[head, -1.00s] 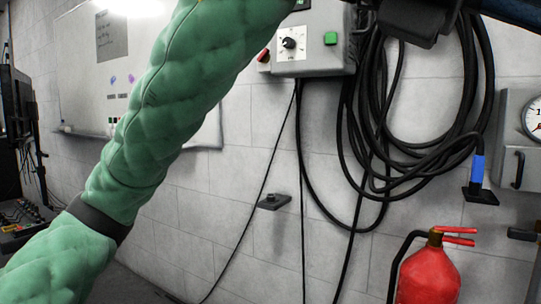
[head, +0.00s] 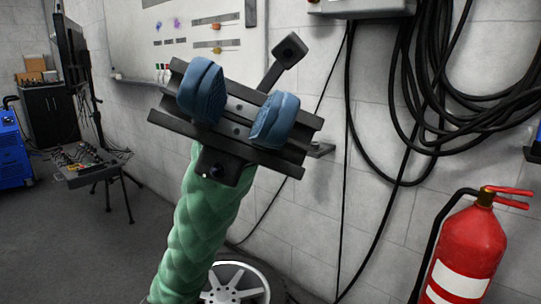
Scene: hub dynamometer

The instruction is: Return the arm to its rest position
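My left arm (head: 205,235), in a green quilted sleeve, rises from the bottom of the head view. Its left gripper (head: 239,106) is raised in the upper middle of the view. The black gripper body carries two blue fingers, one at the left and one at the right. The fingers stand apart with a clear gap and nothing between them, so the gripper is open and empty. My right gripper is not in view.
Coiled black cables (head: 438,105) hang on the block wall at right, above a red fire extinguisher (head: 468,250). A whiteboard (head: 130,45) is behind the gripper. A control desk (head: 88,168) and blue machine (head: 12,150) stand left. A spoked wheel (head: 235,285) is low, beside my arm.

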